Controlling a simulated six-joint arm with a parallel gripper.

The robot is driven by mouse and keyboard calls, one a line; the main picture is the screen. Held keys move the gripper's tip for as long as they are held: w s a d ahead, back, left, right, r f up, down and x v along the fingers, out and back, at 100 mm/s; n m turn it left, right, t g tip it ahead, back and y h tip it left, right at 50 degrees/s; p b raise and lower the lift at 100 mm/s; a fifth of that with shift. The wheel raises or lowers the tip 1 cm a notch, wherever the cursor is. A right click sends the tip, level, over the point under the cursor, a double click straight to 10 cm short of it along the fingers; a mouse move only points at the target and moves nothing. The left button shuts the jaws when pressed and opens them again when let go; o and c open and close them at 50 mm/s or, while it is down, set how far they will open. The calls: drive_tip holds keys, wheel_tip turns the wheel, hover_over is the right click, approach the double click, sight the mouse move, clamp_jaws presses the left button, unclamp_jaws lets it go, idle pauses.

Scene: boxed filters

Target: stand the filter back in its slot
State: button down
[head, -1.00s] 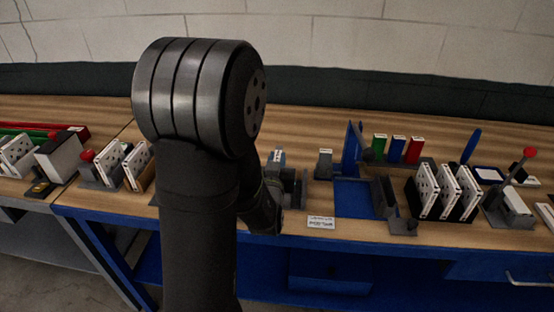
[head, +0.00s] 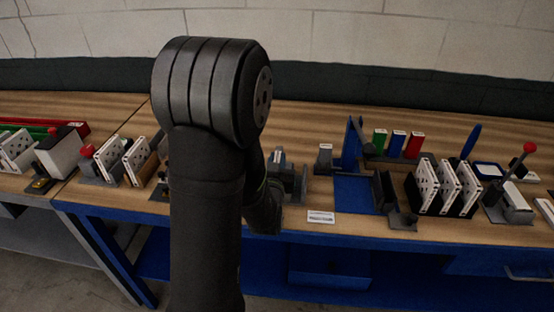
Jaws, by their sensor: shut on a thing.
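My dark arm stands in the middle of the head view, and its wrist reaches down behind it at the bench's front. My gripper is hidden behind the arm, so its fingers and anything in them do not show. Several white perforated filters (head: 448,188) stand upright in a dark slotted rack (head: 411,191) at the right. Further white filters (head: 107,156) stand tilted in holders at the left. I cannot tell which filter the task means or which slot is its own.
A blue tray with a tall blue plate (head: 351,145) and a grey bracket (head: 384,192) stands right of the arm. A label card (head: 321,217) lies at the front edge. Green, blue and red boxes (head: 397,144) stand behind. A red-knobbed lever (head: 524,155) rises far right.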

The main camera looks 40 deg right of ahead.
drive_tip(key=c, duration=1.3)
unclamp_jaws()
drive_tip(key=shift+o, duration=0.2)
wheel_tip(320, 180, up, 12)
drive_tip(key=w+a+r, duration=0.6)
drive_tip(key=w+a, duration=0.2)
wheel_tip(320, 180, down, 18)
drive_tip(key=v, duration=1.7)
drive_tip(key=w+a+r+m+y, duration=0.1)
drive_tip(key=w+r+y, duration=0.1)
drive_tip(key=w, duration=0.6)
drive_tip(key=w+a+r+m+y, duration=0.2)
drive_tip(key=w+r, duration=0.1)
drive_tip(key=w, duration=0.5)
drive_tip(key=shift+w+t+y, duration=0.3)
drive_tip(key=shift+t, duration=0.1)
